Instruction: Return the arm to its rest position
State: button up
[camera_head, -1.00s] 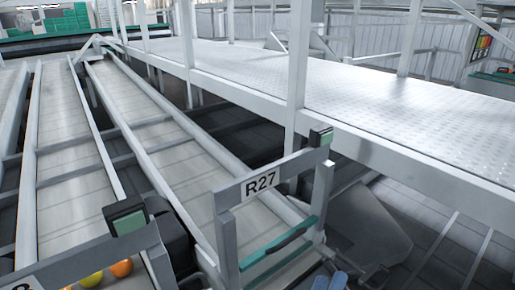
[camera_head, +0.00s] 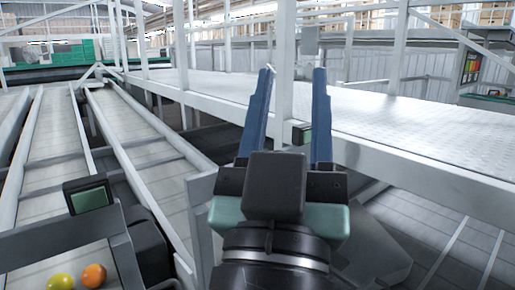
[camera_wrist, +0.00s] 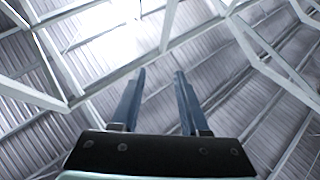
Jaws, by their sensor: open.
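My gripper (camera_head: 292,100) stands raised in the middle of the head view, with its two blue fingers pointing up and spread apart. It is open, and nothing is between the fingers. In the wrist view the gripper (camera_wrist: 158,85) shows both fingers apart against the roof, with only air between them. My arm hides the R27 sign and most of the end frame behind it.
Sloping conveyor lanes (camera_head: 150,150) run away on the left. A white raised walkway (camera_head: 400,125) crosses on the right behind my gripper. A small screen (camera_head: 88,200) stands at lower left, above a yellow-green fruit (camera_head: 60,282) and an orange fruit (camera_head: 94,276). Roof beams (camera_wrist: 75,100) fill the wrist view.

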jog(key=s+a+r+n+t+y+b, duration=0.1)
jog(key=s+a+r+n+t+y, duration=0.15)
jog(key=s+r+y, duration=0.25)
notch_tip(320, 180, up, 32)
jog(key=w+m+p, duration=0.1)
jog(key=p, duration=3.1)
jog(key=shift+a+h, duration=0.2)
jog(key=shift+h, duration=0.1)
jog(key=shift+c, duration=0.4)
jog(key=shift+w, duration=0.1)
